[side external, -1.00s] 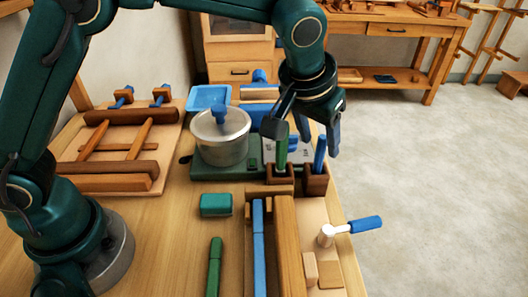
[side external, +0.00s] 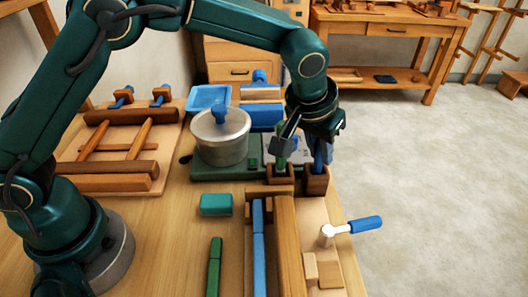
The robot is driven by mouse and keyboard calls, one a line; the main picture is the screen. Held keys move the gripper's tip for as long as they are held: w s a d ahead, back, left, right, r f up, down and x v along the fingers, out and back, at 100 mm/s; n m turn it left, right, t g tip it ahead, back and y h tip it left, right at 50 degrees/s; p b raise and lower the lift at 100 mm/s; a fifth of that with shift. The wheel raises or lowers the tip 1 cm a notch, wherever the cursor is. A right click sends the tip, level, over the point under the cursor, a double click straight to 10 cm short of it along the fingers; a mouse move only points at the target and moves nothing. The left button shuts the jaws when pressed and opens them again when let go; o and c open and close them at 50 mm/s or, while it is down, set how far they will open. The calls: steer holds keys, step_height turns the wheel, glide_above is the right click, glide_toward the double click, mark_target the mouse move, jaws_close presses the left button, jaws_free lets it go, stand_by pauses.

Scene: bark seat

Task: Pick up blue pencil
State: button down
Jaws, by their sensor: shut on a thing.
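The blue pencil (side external: 318,157) stands upright in the right-hand dark brown wooden holder (side external: 315,182), its upper part largely covered by my gripper. My gripper (side external: 319,146) points down over the holder and is shut on the blue pencil. The fingertips partly overlap the pencil in this view, so the exact contact is hard to see. A green pencil (side external: 281,157) stands in the left-hand holder (side external: 279,175), just beside and partly behind a dark part of my gripper.
A metal pot (side external: 221,145) with a blue knob stands left of the holders. A teal block (side external: 216,205), a green marker (side external: 214,262), a long blue stick (side external: 259,250) and a blue-handled mallet (side external: 350,230) lie nearer the camera. Bare floor lies right of the table edge.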

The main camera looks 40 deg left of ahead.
steer(key=shift+r, duration=0.1)
step_height(320, 180, up, 10)
steer(key=shift+f, duration=0.15)
steer(key=s+d+r+g, duration=0.2)
steer(key=s+d, duration=0.1)
steer(key=s, duration=0.9)
steer(key=s+x, duration=0.1)
steer(key=x, duration=0.5)
steer(key=shift+d+y, duration=0.2)
steer(key=shift+y, duration=0.1)
steer(key=shift+f, duration=0.65)
stand_by(2.0)
steer(key=shift+w+d+f, duration=0.1)
steer(key=shift+w+d, duration=0.3)
steer(key=shift+d, duration=0.05)
stand_by(0.4)
steer(key=shift+w+v, duration=0.2)
steer(key=shift+v, duration=0.75)
steer(key=shift+w+v, duration=0.2)
steer(key=shift+v, duration=0.8)
steer(key=shift+w+v, duration=0.2)
steer(key=shift+v, duration=0.75)
